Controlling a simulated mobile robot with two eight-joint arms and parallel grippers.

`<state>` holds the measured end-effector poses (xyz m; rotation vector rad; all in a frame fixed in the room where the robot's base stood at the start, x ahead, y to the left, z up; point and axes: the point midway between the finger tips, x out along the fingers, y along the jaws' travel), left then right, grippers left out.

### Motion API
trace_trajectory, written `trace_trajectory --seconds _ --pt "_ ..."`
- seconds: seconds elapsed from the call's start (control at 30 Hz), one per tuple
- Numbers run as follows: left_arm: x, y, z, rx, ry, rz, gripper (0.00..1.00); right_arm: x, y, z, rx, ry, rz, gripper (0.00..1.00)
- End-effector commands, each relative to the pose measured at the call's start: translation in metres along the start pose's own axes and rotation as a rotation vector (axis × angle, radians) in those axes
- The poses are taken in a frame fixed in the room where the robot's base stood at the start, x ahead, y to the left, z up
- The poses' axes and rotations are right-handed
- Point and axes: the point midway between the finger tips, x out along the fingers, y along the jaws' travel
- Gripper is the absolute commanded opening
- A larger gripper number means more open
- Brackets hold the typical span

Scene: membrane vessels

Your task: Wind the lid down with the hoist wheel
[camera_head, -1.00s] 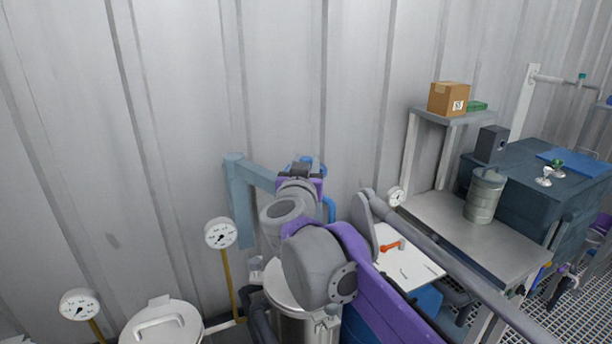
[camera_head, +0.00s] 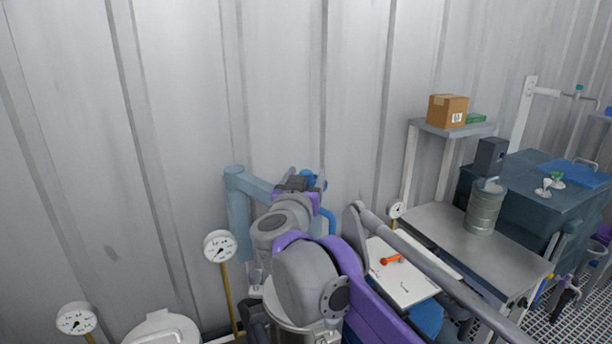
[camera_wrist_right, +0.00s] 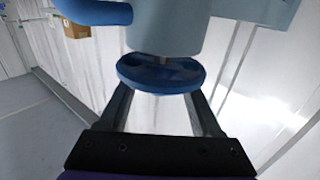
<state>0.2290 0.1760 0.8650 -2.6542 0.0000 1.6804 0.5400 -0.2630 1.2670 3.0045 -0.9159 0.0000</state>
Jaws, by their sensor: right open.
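The blue hoist wheel (camera_wrist_right: 160,76) is close in front of my right gripper (camera_wrist_right: 161,92) in the right wrist view, under a pale blue-grey cylindrical body (camera_wrist_right: 168,25). The gripper is open, with one finger toward each side of the wheel. I cannot tell if the fingers touch the rim. In the head view my right gripper (camera_head: 297,183) is at the end of the light blue hoist arm (camera_head: 238,205), beside blue parts (camera_head: 314,180). A steel vessel (camera_head: 287,308) stands below, mostly hidden by my arm. I cannot make out its lid. My left gripper is not in view.
Another vessel with a white handled lid (camera_head: 160,330) and dial gauges (camera_head: 220,246) stand at the left. A white board with an orange-handled item (camera_head: 405,280), a steel bench (camera_head: 470,240) and a shelf with a cardboard box (camera_head: 448,111) are at the right. The corrugated wall is behind.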

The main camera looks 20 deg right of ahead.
Motion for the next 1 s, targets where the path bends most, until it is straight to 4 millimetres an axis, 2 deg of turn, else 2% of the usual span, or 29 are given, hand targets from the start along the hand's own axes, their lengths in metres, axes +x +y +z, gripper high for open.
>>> trace_trajectory --seconds 0.17,0.4,0.53,0.7,1.0 --pt "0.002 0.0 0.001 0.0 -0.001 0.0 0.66 -0.027 -0.001 0.001 0.001 0.0 -0.004 0.66" --pt "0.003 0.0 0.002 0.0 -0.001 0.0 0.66 -0.076 -0.001 0.0 0.001 -0.001 -0.004 0.66" --pt "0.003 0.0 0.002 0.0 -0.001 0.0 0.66 -0.094 -0.001 0.0 0.001 0.0 -0.004 0.66" --pt "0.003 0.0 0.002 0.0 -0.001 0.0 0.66 -0.104 0.0 0.0 -0.001 0.0 -0.001 0.66" --pt "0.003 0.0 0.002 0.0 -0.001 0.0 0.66 -0.104 0.0 0.0 -0.001 0.0 0.001 0.66"
